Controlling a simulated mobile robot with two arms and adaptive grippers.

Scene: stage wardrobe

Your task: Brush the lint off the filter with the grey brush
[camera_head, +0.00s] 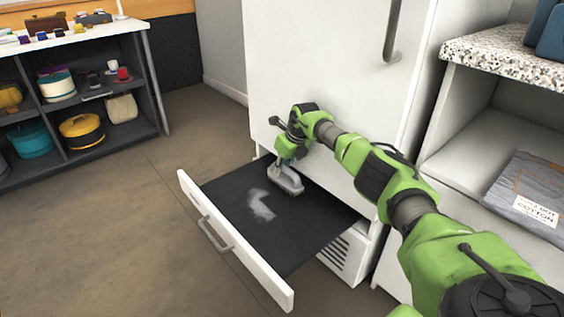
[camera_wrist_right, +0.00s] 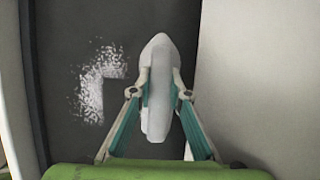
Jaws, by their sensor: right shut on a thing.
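The filter (camera_head: 275,232) is a dark flat panel in a pulled-out white drawer. Pale lint lies on it in an L-shaped patch (camera_head: 261,205), also seen in the right wrist view (camera_wrist_right: 100,80). My right gripper (camera_head: 284,168) is over the back part of the filter, shut on the grey brush (camera_head: 287,181). In the right wrist view the brush (camera_wrist_right: 158,85) stands between the two fingers, to the right of the lint. In the head view its bristle end is at or just above the filter; contact is unclear. My left gripper is not in view.
The drawer front (camera_head: 235,245) with its handle faces left. A white cabinet (camera_head: 320,75) rises behind the drawer. A shelf unit (camera_head: 80,105) with hat boxes stands at the left, and a shelf with folded cloth (camera_head: 530,195) at the right. The floor (camera_head: 120,240) at left is clear.

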